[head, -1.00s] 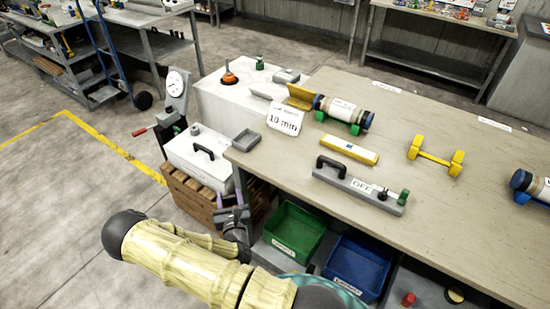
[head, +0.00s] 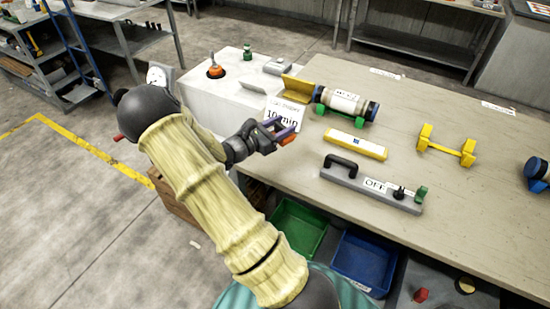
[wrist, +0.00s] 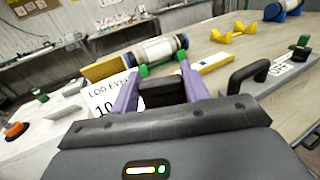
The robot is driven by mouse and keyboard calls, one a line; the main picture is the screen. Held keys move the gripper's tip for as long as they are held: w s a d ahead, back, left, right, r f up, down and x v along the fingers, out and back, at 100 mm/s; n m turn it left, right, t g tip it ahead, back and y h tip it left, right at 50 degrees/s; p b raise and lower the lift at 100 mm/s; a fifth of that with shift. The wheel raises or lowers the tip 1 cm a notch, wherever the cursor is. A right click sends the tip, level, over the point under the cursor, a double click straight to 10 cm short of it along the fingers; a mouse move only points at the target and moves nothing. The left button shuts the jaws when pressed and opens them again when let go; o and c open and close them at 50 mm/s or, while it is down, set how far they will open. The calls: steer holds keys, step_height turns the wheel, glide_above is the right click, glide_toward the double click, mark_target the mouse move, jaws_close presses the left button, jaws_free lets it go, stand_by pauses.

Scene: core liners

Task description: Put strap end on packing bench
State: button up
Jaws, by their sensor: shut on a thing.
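My gripper (head: 284,130) is over the near left corner of the tan bench (head: 440,112), in front of the white sign card (head: 288,108). Its purple fingers also show in the wrist view (wrist: 158,78), shut on a dark piece (wrist: 163,93), which I take to be the strap end. A small orange bit (head: 287,139) shows at the fingertips in the head view. The held piece is seen only in part, and I cannot tell its full shape. It appears to be above the bench top, apart from it.
On the bench are a capped core tube (head: 345,105) on green supports, a yellow bar (head: 356,144), a grey handled block (head: 370,188) and a yellow stand (head: 447,145). Green (head: 299,228) and blue (head: 362,262) bins sit below. Bare bench lies right of the bar.

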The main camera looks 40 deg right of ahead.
steer(key=shift+s, duration=0.25)
steer(key=shift+f, duration=0.25)
steer(key=f, duration=0.5)
steer(key=shift+w+f, duration=0.1)
steer(key=shift+w, duration=0.1)
steer(key=shift+f, duration=0.25)
steer(key=shift+s+d, duration=0.1)
steer(key=shift+s, duration=0.1)
steer(key=shift+w+f+p, duration=0.15)
steer(key=shift+f+p, duration=0.2)
steer(key=shift+f, duration=1.55)
steer(key=shift+r, duration=0.1)
steer(key=shift+f, duration=0.25)
steer(key=o, duration=1)
